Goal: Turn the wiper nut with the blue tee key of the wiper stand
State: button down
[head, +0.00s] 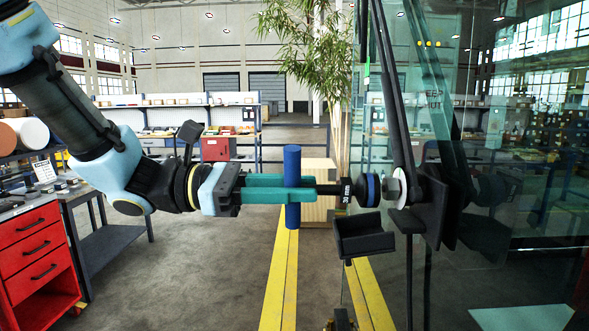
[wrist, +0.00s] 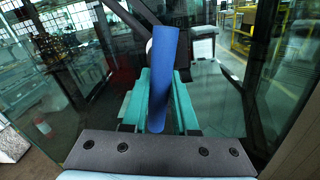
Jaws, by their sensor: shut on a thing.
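My gripper (head: 300,189) has its teal fingers shut on the upright blue handle of the tee key (head: 292,163). In the wrist view the blue bar of the tee key (wrist: 165,60) stands tilted between the fingers (wrist: 159,85). The key's dark shaft runs level to the right, to a black socket with a blue ring (head: 370,189). The socket end is at or very close to a pale disc (head: 397,188) at the foot of the wiper arm (head: 391,90). The wiper nut itself is hidden; I cannot tell how far the socket covers it.
A small black tray (head: 362,240) hangs just below the socket. The cab's glass (head: 520,200) fills the right side. A red drawer cabinet (head: 30,245) and a grey bench (head: 115,225) stand at left. The floor between is open, with yellow stripes (head: 280,275).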

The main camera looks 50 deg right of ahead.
jog(key=shift+n, duration=0.9)
jog(key=n, duration=0.3)
jog(key=shift+n, duration=0.3)
jog(key=n, duration=0.7)
jog(key=shift+d+r, duration=0.1)
jog(key=shift+x, duration=1.35)
dwell(0.3)
